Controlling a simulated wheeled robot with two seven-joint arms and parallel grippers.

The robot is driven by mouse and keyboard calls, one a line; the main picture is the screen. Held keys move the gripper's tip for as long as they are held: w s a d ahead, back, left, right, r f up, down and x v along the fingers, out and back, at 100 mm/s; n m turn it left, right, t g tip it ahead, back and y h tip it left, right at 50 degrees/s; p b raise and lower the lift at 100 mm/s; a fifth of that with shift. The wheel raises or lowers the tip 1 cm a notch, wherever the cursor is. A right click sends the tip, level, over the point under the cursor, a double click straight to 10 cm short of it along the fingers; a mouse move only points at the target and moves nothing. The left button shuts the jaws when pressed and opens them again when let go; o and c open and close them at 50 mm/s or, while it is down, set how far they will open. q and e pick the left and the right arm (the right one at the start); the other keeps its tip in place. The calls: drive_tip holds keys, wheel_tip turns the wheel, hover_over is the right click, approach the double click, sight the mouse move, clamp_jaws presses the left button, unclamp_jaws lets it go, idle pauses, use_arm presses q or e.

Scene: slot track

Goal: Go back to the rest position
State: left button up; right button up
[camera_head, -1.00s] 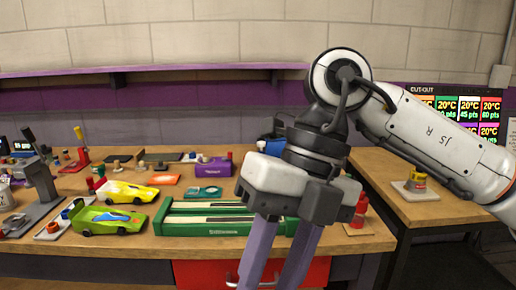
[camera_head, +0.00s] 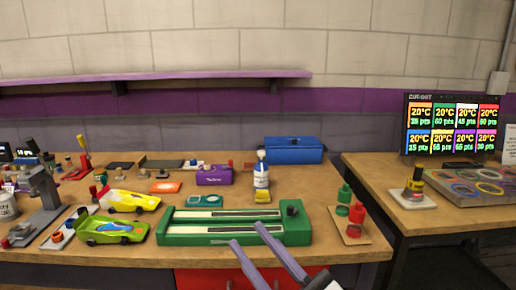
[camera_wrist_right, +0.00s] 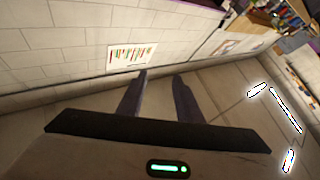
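My right gripper (camera_head: 246,236) shows at the bottom centre of the head view, with two purple-grey fingers spread apart and nothing between them. My left gripper is not in view.
Two toy cars, a yellow one (camera_head: 130,200) and a green one (camera_head: 112,230), stand left of the track. A side table (camera_head: 420,214) carries a screen (camera_head: 453,128).

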drive_tip(key=s+d+f+m+g+h, duration=0.1)
drive_tip(key=d+f+m+h, duration=0.25)
drive_tip(key=f, duration=0.45)
drive_tip(key=s+d+f+m+h+p, duration=0.1)
drive_tip(key=s+d+f+m+h, duration=0.2)
drive_tip(key=f, duration=0.5)
drive_tip(key=d+f+m+g+h, duration=0.1)
drive_tip(key=d+f+m+h, duration=0.1)
drive_tip(key=d+f+h, duration=0.45)
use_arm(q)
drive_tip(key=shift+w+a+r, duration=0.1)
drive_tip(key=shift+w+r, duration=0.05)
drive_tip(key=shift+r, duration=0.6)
use_arm(e)
drive_tip(key=s+d+f+m+g, duration=0.1)
drive_tip(key=s+f+g, duration=0.2)
drive_tip(key=s+f, duration=0.4)
drive_tip(key=s+d+f+m+g+h, duration=0.1)
drive_tip(key=s+d+f+g, duration=0.1)
drive_tip(key=s+f, duration=0.6)
drive_tip(key=shift+s+f+g, duration=0.15)
drive_tip(key=shift+f+g, duration=0.45)
drive_tip(key=shift+g, duration=0.1)
